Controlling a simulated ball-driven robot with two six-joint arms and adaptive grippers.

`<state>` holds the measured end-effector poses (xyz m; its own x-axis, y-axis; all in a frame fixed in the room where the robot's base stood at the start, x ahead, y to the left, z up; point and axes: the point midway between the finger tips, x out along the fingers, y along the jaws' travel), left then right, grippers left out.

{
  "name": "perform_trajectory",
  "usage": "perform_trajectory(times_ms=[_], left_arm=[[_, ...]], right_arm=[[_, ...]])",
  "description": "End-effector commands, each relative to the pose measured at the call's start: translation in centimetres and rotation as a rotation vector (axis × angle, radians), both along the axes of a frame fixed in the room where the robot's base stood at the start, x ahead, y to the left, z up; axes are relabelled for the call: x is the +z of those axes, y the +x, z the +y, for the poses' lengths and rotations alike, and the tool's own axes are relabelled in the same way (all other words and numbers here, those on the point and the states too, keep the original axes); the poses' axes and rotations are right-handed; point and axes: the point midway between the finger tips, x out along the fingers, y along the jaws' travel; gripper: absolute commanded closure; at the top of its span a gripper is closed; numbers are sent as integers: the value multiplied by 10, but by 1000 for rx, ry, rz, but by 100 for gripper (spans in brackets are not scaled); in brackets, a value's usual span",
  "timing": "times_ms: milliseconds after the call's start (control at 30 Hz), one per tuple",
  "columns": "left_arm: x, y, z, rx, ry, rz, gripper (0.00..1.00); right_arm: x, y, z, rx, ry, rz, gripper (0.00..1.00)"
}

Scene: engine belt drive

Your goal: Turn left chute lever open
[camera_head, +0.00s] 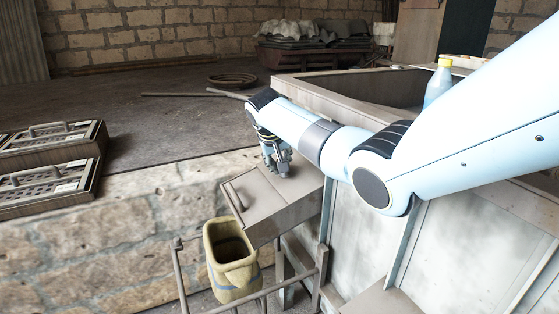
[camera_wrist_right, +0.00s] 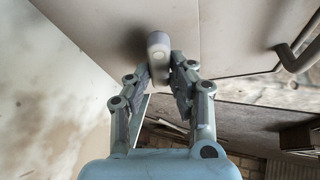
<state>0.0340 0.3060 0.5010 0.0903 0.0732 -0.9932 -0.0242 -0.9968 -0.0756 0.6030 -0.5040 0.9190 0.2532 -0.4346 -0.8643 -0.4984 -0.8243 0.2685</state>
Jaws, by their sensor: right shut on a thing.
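The left chute (camera_head: 270,200) is a grey-brown sheet-metal box that juts out from the side of a large bin. Its lever (camera_wrist_right: 158,45) is a short grey bar with a rounded end, seen in the right wrist view against the chute's flat plate (camera_wrist_right: 225,35). My right gripper (camera_head: 279,165) is at the top of the chute. In the wrist view my right gripper (camera_wrist_right: 160,75) has its two fingers closed around the lever. My left gripper is not in view.
A bent handle (camera_head: 237,196) sits on the chute's front; it also shows in the wrist view (camera_wrist_right: 298,55). An open yellow sack (camera_head: 235,275) stands below, beside a metal rail (camera_head: 180,270). Two slatted cases (camera_head: 45,185) lie at left on the stone ledge. A blue bottle (camera_head: 438,85) stands behind my arm.

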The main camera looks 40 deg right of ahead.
Motion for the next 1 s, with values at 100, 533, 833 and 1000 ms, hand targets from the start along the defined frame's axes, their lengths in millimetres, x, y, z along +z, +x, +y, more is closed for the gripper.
perform_trajectory(times_ms=[100,533,833,1000], left_arm=[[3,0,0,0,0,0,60],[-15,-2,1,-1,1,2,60],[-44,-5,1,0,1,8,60],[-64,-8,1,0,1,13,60]], right_arm=[[1,1,1,-102,-7,-29,100],[-2,1,0,-497,-43,-137,100],[-4,0,-1,-771,-67,-212,100],[-5,0,-1,-922,-80,-253,100]])
